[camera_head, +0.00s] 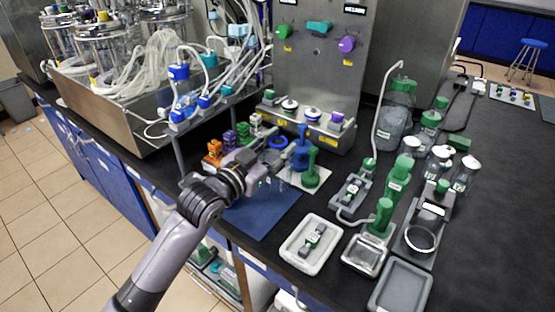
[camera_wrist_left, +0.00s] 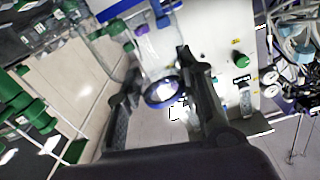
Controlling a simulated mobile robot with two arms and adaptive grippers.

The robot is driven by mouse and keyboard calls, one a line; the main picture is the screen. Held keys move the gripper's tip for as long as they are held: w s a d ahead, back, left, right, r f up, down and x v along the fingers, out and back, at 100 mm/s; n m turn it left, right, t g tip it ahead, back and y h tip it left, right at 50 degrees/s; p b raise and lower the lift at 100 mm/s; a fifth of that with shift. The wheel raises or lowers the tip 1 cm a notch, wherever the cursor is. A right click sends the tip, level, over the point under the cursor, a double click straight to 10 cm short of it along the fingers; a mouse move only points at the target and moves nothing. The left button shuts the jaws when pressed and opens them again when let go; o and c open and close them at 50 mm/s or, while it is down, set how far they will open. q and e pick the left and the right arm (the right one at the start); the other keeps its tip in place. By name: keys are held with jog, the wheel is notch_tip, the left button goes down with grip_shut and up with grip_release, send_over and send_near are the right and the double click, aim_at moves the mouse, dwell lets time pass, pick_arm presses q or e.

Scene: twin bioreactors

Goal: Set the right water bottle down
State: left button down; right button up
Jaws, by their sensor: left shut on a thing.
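My left gripper (camera_head: 277,163) reaches in from the left over the blue mat on the black bench, in front of the steel cabinet. It is shut on a clear water bottle with a blue ring (camera_head: 277,143) at its mouth. In the left wrist view the blue ring (camera_wrist_left: 161,93) shows between the two fingers, with the clear bottle body (camera_wrist_left: 120,50) above it. In the head view the bottle's body is mostly hidden by the gripper, and I cannot tell whether its base touches the bench. My right gripper is not in view.
A blue-topped bottle (camera_head: 301,150) and a green-topped one (camera_head: 311,170) stand close right of the gripper. The blue mat (camera_head: 262,212) is bare in front.

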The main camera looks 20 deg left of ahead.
pick_arm(q)
jog(key=shift+f, duration=1.9)
jog(key=c, duration=1.1)
grip_release()
jog(key=shift+f, duration=0.15)
jog(key=shift+s, duration=0.1)
jog(key=b+v, duration=0.1)
jog(key=v, duration=1.1)
jog(key=shift+b, duration=0.3)
